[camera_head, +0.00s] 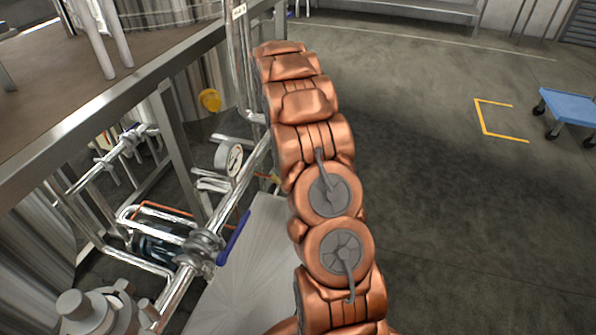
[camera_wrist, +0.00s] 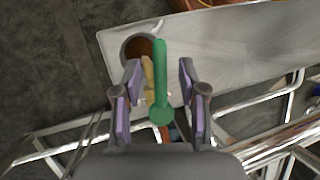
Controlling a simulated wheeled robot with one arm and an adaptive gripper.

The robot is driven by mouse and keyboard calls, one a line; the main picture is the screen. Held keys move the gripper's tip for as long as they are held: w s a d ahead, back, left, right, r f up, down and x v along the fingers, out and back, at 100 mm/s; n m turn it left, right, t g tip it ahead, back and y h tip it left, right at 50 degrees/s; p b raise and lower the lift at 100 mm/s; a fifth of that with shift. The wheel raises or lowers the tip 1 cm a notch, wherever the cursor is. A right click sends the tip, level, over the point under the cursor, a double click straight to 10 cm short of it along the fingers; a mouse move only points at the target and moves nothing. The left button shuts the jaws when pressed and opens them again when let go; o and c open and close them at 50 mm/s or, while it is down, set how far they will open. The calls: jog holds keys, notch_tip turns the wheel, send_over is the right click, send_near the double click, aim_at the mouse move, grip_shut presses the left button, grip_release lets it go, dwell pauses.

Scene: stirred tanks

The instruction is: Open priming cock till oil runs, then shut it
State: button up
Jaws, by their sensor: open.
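In the wrist view a green lever handle (camera_wrist: 161,85), which I take for the priming cock's handle, points up the picture with its round end at the bottom. My gripper (camera_wrist: 160,78) is open, one purple-padded finger on each side of the lever, with a visible gap on both sides. I cannot tell whether the fingers are level with it in depth. A brass-coloured part (camera_wrist: 148,77) shows just left of the lever. Below is a round, dark brown opening or cup (camera_wrist: 139,46), partly covered by the lever and brass part. No running oil shows. The head view hides my gripper behind my copper-coloured arm.
A pale metal plate (camera_head: 262,275) lies beside shiny pipework, also in the wrist view (camera_wrist: 230,45). A pressure gauge (camera_head: 229,158) and a blue valve handle (camera_head: 234,238) stand left of my arm. A steel frame is at left. Open floor and a blue cart (camera_head: 570,106) are at right.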

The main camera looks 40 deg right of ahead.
jog(key=v, duration=0.6)
jog(key=shift+r, duration=0.2)
jog(key=shift+w, duration=0.15)
jog(key=s+a+r+m+t, duration=0.1)
jog(key=s+a+r, duration=0.4)
jog(key=a, duration=0.5)
jog(key=s+a+r+m, duration=0.1)
jog(key=s+a+r, duration=0.2)
jog(key=s+a, duration=0.55)
jog(key=s+a+f+m+t, duration=0.1)
jog(key=s+a, duration=0.4)
jog(key=s, duration=0.4)
jog(key=s+a+f+m, duration=0.1)
jog(key=s+a, duration=0.4)
jog(key=s, duration=0.4)
notch_tip(320, 180, up, 19)
jog(key=t+p, duration=0.1)
jog(key=p, duration=1.7)
jog(key=shift+w+a, duration=0.2)
jog(key=shift+c, duration=0.3)
